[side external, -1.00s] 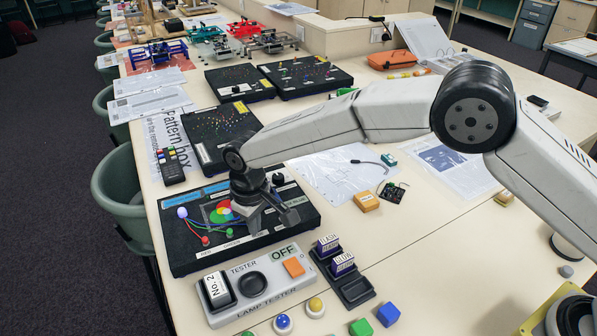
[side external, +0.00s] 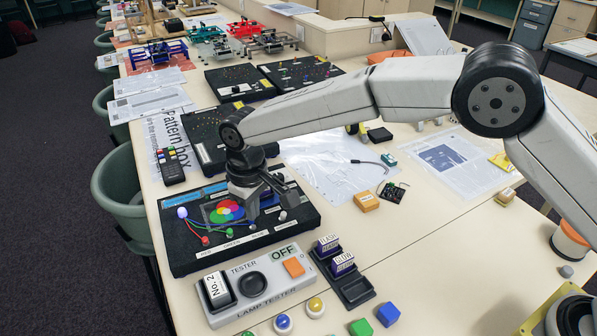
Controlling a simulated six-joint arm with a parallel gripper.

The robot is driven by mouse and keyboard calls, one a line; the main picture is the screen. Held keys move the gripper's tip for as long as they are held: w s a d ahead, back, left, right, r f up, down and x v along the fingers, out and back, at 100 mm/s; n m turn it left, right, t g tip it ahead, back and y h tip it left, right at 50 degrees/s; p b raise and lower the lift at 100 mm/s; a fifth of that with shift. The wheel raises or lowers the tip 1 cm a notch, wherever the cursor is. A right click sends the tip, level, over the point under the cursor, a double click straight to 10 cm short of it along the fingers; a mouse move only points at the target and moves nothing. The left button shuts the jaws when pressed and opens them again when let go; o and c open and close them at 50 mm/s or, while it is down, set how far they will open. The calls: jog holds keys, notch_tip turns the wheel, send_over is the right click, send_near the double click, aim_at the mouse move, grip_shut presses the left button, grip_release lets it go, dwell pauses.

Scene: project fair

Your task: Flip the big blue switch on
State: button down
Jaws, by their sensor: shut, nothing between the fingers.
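A black demonstration box (side external: 190,262) has overlapping red, green and blue circles on its top. My gripper (side external: 274,193) is shut and empty, tilted low over the box. I cannot tell whether it touches anything.
In front of the box lie a grey lamp tester (side external: 262,292) marked OFF and a black tray (side external: 357,291) with purple-and-white blocks. Blue and green cubes stand nearer the front edge. More black boxes are behind.

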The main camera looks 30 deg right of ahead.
jog(key=shift+s+r, duration=0.1)
jog(key=shift+r, duration=1.1)
jog(key=s+d+r+m+t, duration=0.1)
jog(key=s+d+m, duration=0.1)
jog(key=d, duration=0.7)
jog(key=s+d+m, duration=0.1)
jog(key=s+d, duration=0.2)
jog(key=d, duration=0.6)
jog(key=s+d+f+m+t, duration=0.1)
jog(key=s+d+f+m, duration=0.1)
jog(key=s+d, duration=1.1)
jog(key=shift+s+d+m+t, duration=0.25)
jog(key=shift+s+m, duration=0.25)
jog(key=shift+s, duration=0.6)
jog(key=shift+f, duration=0.1)
